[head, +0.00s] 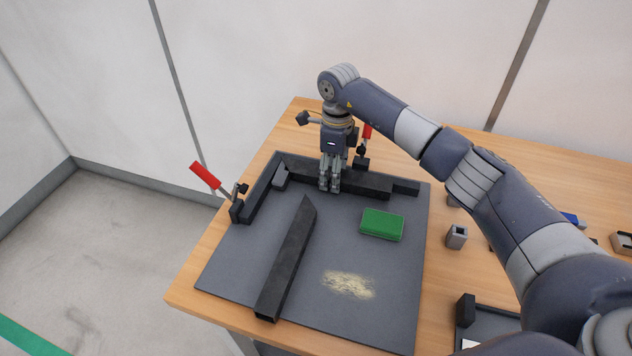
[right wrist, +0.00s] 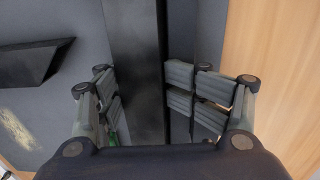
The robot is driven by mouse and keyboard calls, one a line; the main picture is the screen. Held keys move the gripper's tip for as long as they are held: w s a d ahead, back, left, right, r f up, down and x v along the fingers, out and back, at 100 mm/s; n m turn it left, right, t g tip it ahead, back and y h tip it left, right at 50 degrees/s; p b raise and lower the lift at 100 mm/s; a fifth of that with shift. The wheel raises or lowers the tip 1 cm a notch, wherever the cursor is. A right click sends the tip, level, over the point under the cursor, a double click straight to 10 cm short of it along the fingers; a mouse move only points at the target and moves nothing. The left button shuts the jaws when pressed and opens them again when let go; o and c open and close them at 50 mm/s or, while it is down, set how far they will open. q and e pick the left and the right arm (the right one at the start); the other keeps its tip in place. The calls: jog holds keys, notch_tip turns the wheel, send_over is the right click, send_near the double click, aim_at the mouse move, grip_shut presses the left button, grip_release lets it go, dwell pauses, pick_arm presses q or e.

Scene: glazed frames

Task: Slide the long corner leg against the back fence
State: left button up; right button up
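A long dark bar, apparently the long corner leg (head: 369,186), lies along the front of the dark back fence (head: 406,187). In the right wrist view the leg (right wrist: 136,45) runs between the fingers. Whether it touches the fence along its length cannot be told. My right gripper (head: 330,187) points down with its fingers on either side of the leg and looks closed on it; its fingers also show in the right wrist view (right wrist: 158,95). The far finger is hidden in the head view. My left gripper is not in view.
A second dark bar with a mitred end (head: 287,262) lies diagonally on the grey board (head: 225,275). A green block (head: 381,224) and pale dust (head: 348,284) lie to its right. A red-handled clamp (head: 206,176) stands at the left fence. A small grey block (head: 456,237) stands right of the board.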

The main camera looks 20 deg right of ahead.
jog(key=shift+w+d+r, duration=0.2)
jog(key=shift+w+d, duration=0.2)
jog(key=shift+w, duration=0.05)
jog(key=shift+w+d+r, duration=0.15)
jog(key=shift+w+d, duration=0.25)
jog(key=shift+w, duration=0.05)
jog(key=shift+s+a+r, duration=0.1)
jog(key=shift+s, duration=0.05)
notch_tip(320, 180, up, 12)
jog(key=shift+s+a+f, duration=0.25)
jog(key=shift+s+a, duration=0.05)
jog(key=shift+f, duration=0.1)
